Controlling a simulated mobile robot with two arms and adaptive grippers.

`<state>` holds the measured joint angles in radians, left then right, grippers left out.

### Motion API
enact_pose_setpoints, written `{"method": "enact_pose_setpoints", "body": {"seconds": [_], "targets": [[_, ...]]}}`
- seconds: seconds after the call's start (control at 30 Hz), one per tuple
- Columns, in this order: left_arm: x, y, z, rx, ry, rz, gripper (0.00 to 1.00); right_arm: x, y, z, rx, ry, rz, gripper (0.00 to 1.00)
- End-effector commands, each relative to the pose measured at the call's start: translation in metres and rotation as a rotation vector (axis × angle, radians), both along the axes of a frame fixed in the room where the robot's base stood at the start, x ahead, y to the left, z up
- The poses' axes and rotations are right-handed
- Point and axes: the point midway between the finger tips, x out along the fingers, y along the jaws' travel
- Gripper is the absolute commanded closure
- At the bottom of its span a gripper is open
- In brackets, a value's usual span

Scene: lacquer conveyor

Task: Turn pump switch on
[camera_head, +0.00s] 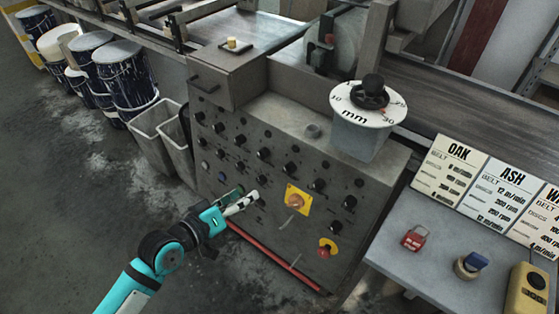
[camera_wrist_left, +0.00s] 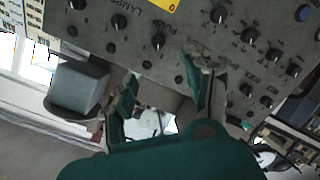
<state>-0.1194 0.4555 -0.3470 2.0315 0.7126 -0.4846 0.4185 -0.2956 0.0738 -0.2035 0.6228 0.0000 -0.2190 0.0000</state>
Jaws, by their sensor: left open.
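The grey control panel (camera_head: 300,170) carries rows of black rotary knobs. In the left wrist view a black knob (camera_wrist_left: 157,40) sits beside the label PUMP, with a LAMPS label near it. The panel labels are too small to read in the head view. My left gripper (camera_head: 245,200) is in front of the panel's lower left knobs. In the wrist view its fingers (camera_wrist_left: 168,85) are apart and empty, with the PUMP knob beyond them, a short way off. Contact with the panel cannot be told. My right gripper is not in view.
Grey bins (camera_head: 160,138) stand left. A side table (camera_head: 420,275) holds small items and cards.

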Motion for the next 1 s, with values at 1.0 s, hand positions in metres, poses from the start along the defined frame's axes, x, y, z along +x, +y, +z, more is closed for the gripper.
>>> {"method": "enact_pose_setpoints", "body": {"seconds": [1.0], "targets": [[0.127,-0.099,-0.047,-0.002,-0.002,-0.003,0.48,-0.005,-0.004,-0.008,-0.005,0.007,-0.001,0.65]]}}
